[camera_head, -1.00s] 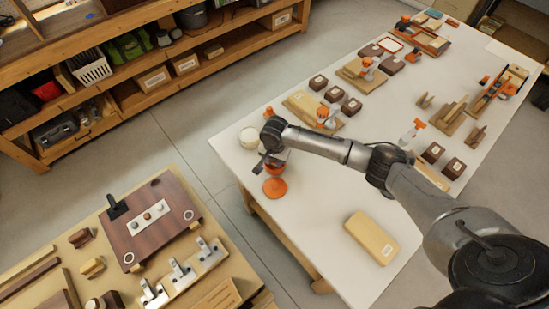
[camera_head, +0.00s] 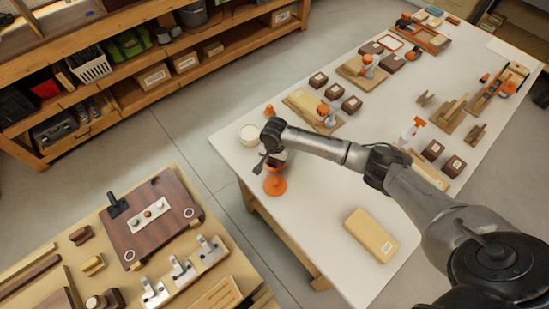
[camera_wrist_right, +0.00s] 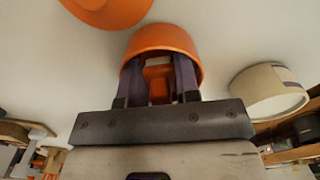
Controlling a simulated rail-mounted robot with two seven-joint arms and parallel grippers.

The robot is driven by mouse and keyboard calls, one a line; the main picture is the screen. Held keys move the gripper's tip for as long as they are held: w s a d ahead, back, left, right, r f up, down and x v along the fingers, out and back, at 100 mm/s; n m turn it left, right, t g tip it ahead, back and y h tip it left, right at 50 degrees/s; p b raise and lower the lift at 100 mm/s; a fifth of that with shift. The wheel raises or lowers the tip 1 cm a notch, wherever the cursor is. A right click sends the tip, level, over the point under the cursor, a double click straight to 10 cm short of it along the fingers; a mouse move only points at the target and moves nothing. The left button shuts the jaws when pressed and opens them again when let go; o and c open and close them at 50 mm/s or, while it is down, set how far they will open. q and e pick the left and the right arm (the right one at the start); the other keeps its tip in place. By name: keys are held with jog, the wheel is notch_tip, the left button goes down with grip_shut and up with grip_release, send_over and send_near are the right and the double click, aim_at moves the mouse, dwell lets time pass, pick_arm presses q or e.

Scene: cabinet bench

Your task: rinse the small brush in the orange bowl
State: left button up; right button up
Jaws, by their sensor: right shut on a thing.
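My right gripper (camera_wrist_right: 158,88) points down into the orange bowl (camera_wrist_right: 143,42) in the right wrist view. Its fingers are inside the rim, shut on a small orange piece with a pale end, which I take to be the small brush (camera_wrist_right: 158,78). Most of the brush is hidden by the fingers and bowl. In the head view, my right gripper (camera_head: 272,160) is at the near left end of the white table, and it partly covers the orange bowl (camera_head: 276,170). My left gripper is not in view.
An orange disc (camera_head: 275,187) lies beside the bowl, and a white round container (camera_head: 250,135) stands close by. A tan block (camera_head: 371,235) lies on the white table (camera_head: 320,210). Wooden blocks and trays fill the table's far part. A wooden bench (camera_head: 195,216) is at lower left.

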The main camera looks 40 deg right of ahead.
pick_arm(q)
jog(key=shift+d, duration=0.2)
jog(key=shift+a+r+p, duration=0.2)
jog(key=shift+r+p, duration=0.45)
jog(key=shift+p, duration=0.05)
dwell(0.3)
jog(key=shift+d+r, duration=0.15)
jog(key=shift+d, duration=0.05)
dwell(0.3)
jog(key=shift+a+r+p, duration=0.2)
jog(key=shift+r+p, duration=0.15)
jog(key=shift+p, duration=0.1)
dwell(0.3)
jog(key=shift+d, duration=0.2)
dwell(0.5)
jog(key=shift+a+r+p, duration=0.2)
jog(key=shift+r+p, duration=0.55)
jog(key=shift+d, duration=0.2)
dwell(0.5)
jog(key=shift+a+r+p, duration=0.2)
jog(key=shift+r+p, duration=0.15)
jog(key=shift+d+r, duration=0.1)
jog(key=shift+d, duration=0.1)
dwell(0.8)
